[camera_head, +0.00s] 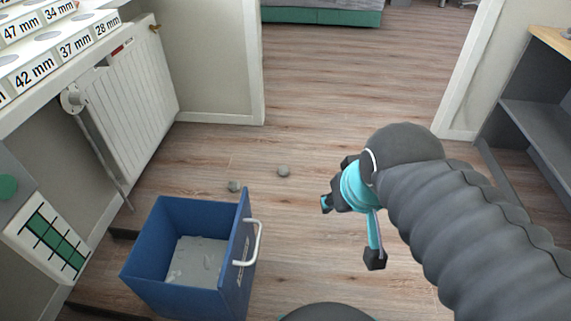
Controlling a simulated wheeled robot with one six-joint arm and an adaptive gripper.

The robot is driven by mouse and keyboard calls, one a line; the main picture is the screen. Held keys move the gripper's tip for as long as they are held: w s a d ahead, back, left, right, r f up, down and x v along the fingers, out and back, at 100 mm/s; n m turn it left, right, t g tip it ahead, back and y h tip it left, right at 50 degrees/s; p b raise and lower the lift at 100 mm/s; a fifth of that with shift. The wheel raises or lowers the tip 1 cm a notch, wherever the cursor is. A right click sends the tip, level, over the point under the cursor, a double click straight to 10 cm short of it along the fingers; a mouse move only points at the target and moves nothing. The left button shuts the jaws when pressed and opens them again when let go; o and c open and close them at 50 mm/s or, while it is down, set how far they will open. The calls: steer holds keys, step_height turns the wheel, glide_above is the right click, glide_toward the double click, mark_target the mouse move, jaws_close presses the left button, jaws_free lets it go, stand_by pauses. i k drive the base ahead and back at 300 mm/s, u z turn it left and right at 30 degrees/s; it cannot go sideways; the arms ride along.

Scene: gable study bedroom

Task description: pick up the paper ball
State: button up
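Two small grey roundish lumps lie on the wood floor behind the blue drawer. One lump (234,186) is close to the drawer's far edge, and the other lump (283,171) is a little farther right and back. Either could be the paper ball; I cannot tell which. My gripper (350,231) has turquoise and dark parts and hangs at the right of both lumps, apart from them. Its two dark fingertips are spread wide, with only floor showing between them.
An open blue drawer (240,262) with a white handle holds pale scraps at lower left. A white radiator (130,95) stands on the left wall, below a shelf with size labels. A grey shelf unit (535,120) is at right. Open floor (350,95) runs back through the opening.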

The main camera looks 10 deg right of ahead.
mark_target(283, 170)
steer(key=z, duration=0.55)
steer(key=i, duration=5.25)
steer(key=u, duration=4.4)
steer(key=i, duration=0.5)
